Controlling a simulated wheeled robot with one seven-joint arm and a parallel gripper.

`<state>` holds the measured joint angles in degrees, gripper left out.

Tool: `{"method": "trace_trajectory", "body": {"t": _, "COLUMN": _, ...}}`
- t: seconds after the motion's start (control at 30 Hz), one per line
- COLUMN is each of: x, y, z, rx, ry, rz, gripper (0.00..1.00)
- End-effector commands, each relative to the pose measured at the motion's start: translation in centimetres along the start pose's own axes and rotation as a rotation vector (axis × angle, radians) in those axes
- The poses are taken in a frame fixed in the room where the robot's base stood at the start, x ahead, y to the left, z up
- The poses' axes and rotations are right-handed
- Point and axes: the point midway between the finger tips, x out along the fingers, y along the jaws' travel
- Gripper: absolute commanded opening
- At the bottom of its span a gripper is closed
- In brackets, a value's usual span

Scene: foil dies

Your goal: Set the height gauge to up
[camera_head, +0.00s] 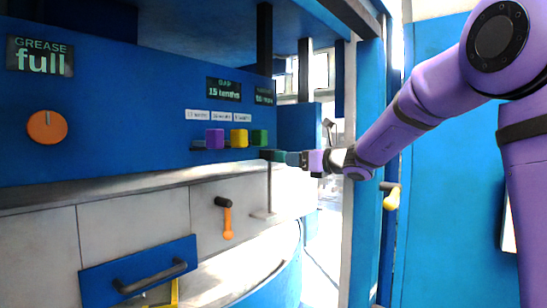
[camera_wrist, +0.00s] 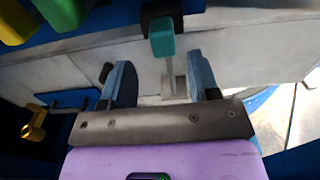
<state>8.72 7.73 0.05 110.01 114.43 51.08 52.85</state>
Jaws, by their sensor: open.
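A slim upright grey post (camera_head: 269,190) on a flat base plate (camera_head: 262,215) stands at the front of the machine, and I take it for the height gauge. In the wrist view a teal block (camera_wrist: 162,39) shows by a black bracket at the post's top, with the base plate (camera_wrist: 174,87) below. My gripper (camera_head: 283,157) is level with the post's top, coming from the right. In the wrist view my gripper (camera_wrist: 159,60) is open, its two blue-grey fingers apart, with the teal block between and just beyond them. Contact cannot be told.
Purple (camera_head: 215,138), yellow (camera_head: 239,137) and green (camera_head: 260,137) blocks sit on a shelf close behind. An orange lever (camera_head: 228,222) hangs on the pale panel, and a blue drawer front (camera_head: 140,272) is below left. An orange knob (camera_head: 47,127) is far left.

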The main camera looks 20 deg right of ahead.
Motion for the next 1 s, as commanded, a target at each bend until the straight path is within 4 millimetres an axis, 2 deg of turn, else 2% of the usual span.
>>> {"method": "trace_trajectory", "body": {"t": 0.17, "x": 1.3, "y": -0.4, "z": 0.0, "rx": 0.020, "ry": -0.008, "rz": -0.008, "gripper": 0.55}}
{"method": "trace_trajectory", "body": {"t": 0.4, "x": 4.8, "y": -0.3, "z": 0.0, "rx": 0.017, "ry": -0.007, "rz": -0.006, "gripper": 0.55}}
{"method": "trace_trajectory", "body": {"t": 0.6, "x": 7.0, "y": -0.3, "z": 0.0, "rx": 0.016, "ry": -0.007, "rz": -0.007, "gripper": 0.55}}
{"method": "trace_trajectory", "body": {"t": 0.97, "x": 7.6, "y": -0.4, "z": 0.1, "rx": 0.015, "ry": -0.006, "rz": -0.008, "gripper": 0.55}}
{"method": "trace_trajectory", "body": {"t": 1.0, "x": 7.6, "y": -0.4, "z": 0.1, "rx": 0.015, "ry": -0.006, "rz": -0.008, "gripper": 0.53}}
